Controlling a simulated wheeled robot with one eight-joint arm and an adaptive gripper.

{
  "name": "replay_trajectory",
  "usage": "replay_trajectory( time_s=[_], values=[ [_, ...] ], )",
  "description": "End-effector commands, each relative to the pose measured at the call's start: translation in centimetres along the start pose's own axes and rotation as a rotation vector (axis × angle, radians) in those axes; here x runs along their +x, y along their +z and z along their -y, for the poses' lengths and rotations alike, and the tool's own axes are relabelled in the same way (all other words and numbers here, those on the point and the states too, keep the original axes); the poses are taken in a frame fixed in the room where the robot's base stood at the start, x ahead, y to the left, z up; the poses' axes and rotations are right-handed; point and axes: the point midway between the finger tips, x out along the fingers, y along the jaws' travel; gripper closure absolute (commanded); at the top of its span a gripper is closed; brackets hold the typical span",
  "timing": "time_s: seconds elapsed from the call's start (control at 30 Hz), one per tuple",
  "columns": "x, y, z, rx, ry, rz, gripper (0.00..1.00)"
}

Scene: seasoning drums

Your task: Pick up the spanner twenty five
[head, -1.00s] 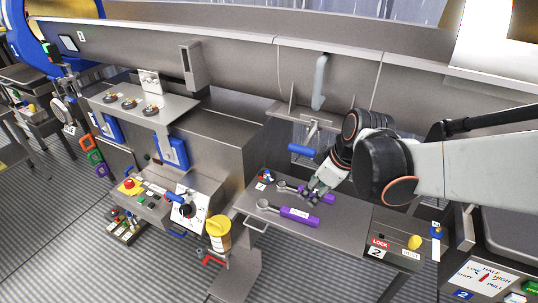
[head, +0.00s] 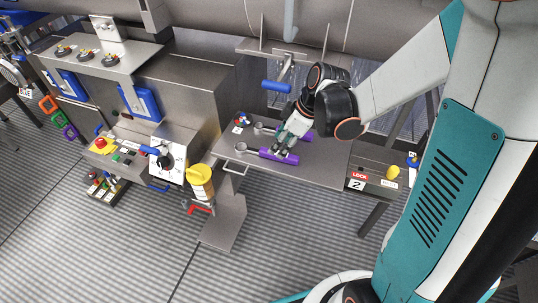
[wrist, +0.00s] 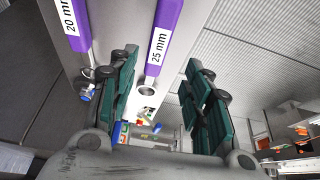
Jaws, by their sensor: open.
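The 25 mm spanner (head: 266,154) has a purple handle and lies on the metal table in front of the other spanner, its ring end to the left. In the wrist view its labelled purple handle (wrist: 162,40) shows between my fingers. My gripper (head: 284,151) is open above this handle; both green fingers show in the wrist view (wrist: 163,95), one on each side of the handle. I cannot tell whether they touch it. The 20 mm spanner (wrist: 72,22) lies to the left in the wrist view. In the head view my gripper partly hides it.
The table (head: 322,160) is clear to the right of the spanners. Small red and blue items (head: 243,119) lie at its left edge. A blue-handled lever (head: 276,86) stands behind. A yellow container (head: 200,181) hangs at the front left. A lock panel (head: 368,180) is at the right.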

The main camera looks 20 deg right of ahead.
Motion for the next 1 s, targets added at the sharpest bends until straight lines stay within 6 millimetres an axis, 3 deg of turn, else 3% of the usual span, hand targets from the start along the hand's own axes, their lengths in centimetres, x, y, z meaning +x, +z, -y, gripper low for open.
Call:
replay_trajectory(
  time_s=[0.17, 0.5, 0.73, 0.93, 1.0],
  values=[
    [0.9, 0.0, -0.1, 0.000, 0.000, 0.000, 0.55],
    [5.3, 0.0, -0.6, 0.000, 0.000, 0.001, 0.55],
    [5.3, -0.1, -0.6, 0.001, 0.000, 0.001, 0.55],
    [5.3, -0.1, -0.6, 0.001, 0.000, 0.001, 0.98],
    [5.3, -0.1, -0.6, 0.001, 0.000, 0.001, 1.00]
  ],
)
